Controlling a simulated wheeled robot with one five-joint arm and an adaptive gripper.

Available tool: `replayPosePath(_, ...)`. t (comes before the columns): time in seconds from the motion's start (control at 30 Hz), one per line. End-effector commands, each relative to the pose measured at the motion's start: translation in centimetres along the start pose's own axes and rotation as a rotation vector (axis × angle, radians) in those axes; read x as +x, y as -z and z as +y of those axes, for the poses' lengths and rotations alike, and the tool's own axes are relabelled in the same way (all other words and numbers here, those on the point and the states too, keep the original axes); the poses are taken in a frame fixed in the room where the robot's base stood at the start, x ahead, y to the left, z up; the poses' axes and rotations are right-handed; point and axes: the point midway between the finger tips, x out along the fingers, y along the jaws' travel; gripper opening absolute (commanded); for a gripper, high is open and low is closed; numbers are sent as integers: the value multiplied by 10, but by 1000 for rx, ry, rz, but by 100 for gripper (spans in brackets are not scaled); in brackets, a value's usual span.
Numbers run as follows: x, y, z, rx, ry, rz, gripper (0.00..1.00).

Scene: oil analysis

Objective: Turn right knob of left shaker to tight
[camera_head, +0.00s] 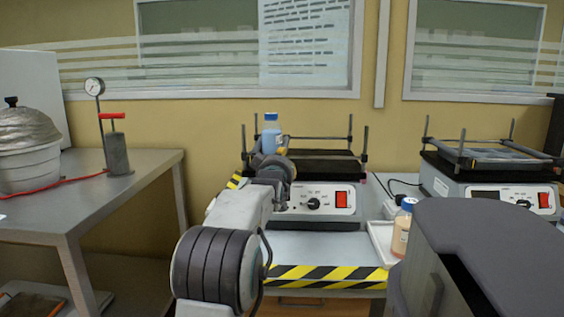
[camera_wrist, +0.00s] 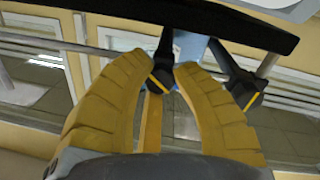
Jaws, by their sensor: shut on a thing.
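The left shaker (camera_head: 312,193) stands mid-frame in the head view, with a black platform (camera_head: 330,165), upright posts, bars and a front panel. A blue-capped bottle (camera_head: 271,133) shows above it, partly behind my arm. In the wrist view my gripper (camera_wrist: 171,78) has its yellow fingers closed around a black knob (camera_wrist: 162,76) with a yellow stripe. A second striped black knob (camera_wrist: 245,91) is to the right, outside the fingers. My arm hides the left front of the shaker in the head view. I cannot tell which knob is the right one.
A second shaker (camera_head: 490,183) stands to the right. A blue-capped bottle (camera_head: 402,228) is on a white tray (camera_head: 381,244) beside the left shaker. A side table (camera_head: 140,172) with a gauge stand (camera_head: 116,153) is at left. Striped tape (camera_head: 325,273) marks the bench edge.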

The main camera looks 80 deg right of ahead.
Motion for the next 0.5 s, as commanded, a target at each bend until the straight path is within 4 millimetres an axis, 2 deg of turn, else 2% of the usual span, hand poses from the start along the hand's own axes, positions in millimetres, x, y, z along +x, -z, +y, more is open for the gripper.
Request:
replayPosePath(0.27, 0, -1, 0, 67, 3, -7, 0)
replayPosePath(0.5, 0, 0, 0, 236, 8, -22, 0)
